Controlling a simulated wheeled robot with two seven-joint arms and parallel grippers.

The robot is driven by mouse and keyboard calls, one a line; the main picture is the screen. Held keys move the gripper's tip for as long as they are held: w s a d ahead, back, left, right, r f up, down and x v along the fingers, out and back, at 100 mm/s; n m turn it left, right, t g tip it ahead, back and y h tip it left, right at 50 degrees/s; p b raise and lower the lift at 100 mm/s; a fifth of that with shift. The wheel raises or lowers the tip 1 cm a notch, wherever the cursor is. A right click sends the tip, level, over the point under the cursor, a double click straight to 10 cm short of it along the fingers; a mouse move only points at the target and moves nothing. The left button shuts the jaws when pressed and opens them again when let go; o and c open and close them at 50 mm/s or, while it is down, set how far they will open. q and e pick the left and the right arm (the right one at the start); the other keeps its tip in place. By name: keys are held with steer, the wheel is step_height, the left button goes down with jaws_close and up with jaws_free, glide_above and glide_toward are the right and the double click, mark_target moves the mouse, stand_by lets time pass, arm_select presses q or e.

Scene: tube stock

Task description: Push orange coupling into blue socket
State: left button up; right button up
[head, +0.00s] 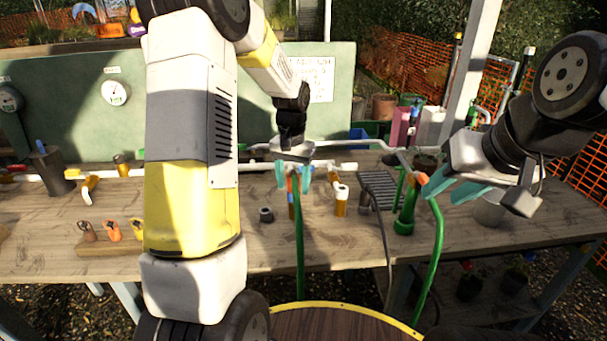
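My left gripper (293,175) points down over the bench, its two teal fingers on either side of the top of a green hose (299,240). A small orange piece (290,184) shows by those fingers; whether they grip it or the hose is too small to tell. My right gripper (443,193) is at the right, its teal fingers visibly apart. An orange coupling (422,179) shows just left of its nearer fingertip, where another green hose length (437,230) arches down; contact is unclear. I cannot pick out the blue socket with certainty.
The wooden bench (352,232) carries a white pipe run (350,144), a green fitting (404,222), a white-topped orange cylinder (341,200), a dark ring (266,214) and a grey ribbed block (380,188). My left arm hides the bench's left middle.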

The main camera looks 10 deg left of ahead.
mark_target(293, 170)
arm_select(q)
step_height(293, 170, up, 8)
steer(key=shift+f, duration=0.2)
steer(key=s+r+t, duration=0.2)
steer(key=s+r, duration=0.7)
steer(key=s, duration=0.1)
steer(key=s+d+r+n+t+h, duration=0.1)
steer(key=s+t, duration=0.3)
steer(key=s, duration=1)
steer(key=shift+d+r+n+h, duration=0.3)
steer(key=shift+d+r+h, duration=0.1)
steer(key=shift+d+h, duration=0.2)
steer(key=shift+s, duration=0.1)
arm_select(e)
steer(key=shift+o, duration=0.2)
